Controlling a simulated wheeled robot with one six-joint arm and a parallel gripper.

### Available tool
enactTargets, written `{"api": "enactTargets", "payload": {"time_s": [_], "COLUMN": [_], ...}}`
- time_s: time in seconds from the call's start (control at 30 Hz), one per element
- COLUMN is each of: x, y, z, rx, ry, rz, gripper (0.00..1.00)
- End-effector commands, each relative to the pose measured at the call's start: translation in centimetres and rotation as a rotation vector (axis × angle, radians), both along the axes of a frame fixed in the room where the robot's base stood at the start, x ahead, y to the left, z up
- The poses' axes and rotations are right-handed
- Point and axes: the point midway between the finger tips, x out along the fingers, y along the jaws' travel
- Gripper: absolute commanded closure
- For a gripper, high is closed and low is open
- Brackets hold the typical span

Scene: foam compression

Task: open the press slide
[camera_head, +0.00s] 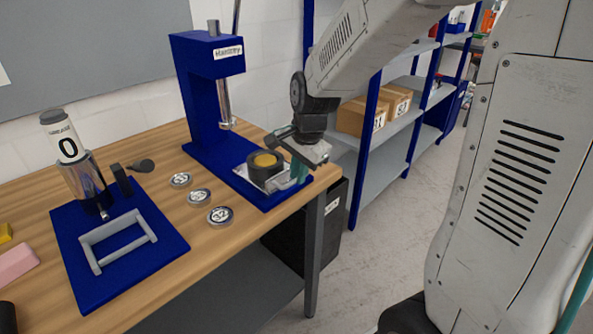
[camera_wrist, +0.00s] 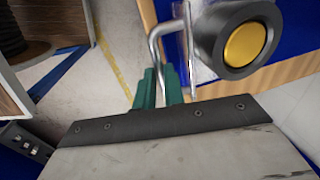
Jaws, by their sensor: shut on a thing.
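The blue press (camera_head: 205,100) stands at the table's back right corner, with a silver ram (camera_head: 225,105) hanging from its head. Its metal slide (camera_head: 246,175) lies low on the press base, in front and to the right of the ram. A dark ring with a yellow foam disc (camera_head: 265,160) sits on the slide; it also shows in the wrist view (camera_wrist: 246,43). My gripper (camera_head: 299,175) is at the slide's right end. In the wrist view its green fingertips (camera_wrist: 157,88) are closed around the grey bent slide handle (camera_wrist: 154,42). The exact contact is partly hidden.
The wooden table (camera_head: 165,150) holds several round labelled discs (camera_head: 198,195) and a blue fixture (camera_head: 120,245) with a metal cylinder. A black bin (camera_head: 325,220) stands below the table's right edge. Blue shelves (camera_head: 370,140) with boxes (camera_head: 360,117) stand behind.

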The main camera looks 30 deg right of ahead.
Motion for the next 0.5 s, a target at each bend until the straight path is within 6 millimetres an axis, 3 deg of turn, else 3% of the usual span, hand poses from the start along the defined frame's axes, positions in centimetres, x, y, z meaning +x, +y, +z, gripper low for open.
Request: {"api": "enactTargets", "payload": {"time_s": [0.1,0.13,0.2,0.5], "x": [-0.15,-0.16,-0.15,-0.11], "y": [0.03,-0.01,-0.11,-0.26], "z": [-0.09,-0.1,-0.1,0.16], "rx": [0.004,0.003,0.004,0.002], "ry": [0.006,0.005,0.004,0.002], "rz": [-0.002,-0.003,-0.004,-0.005], "gripper": [1.0,0.81,0.68,0.68]}}
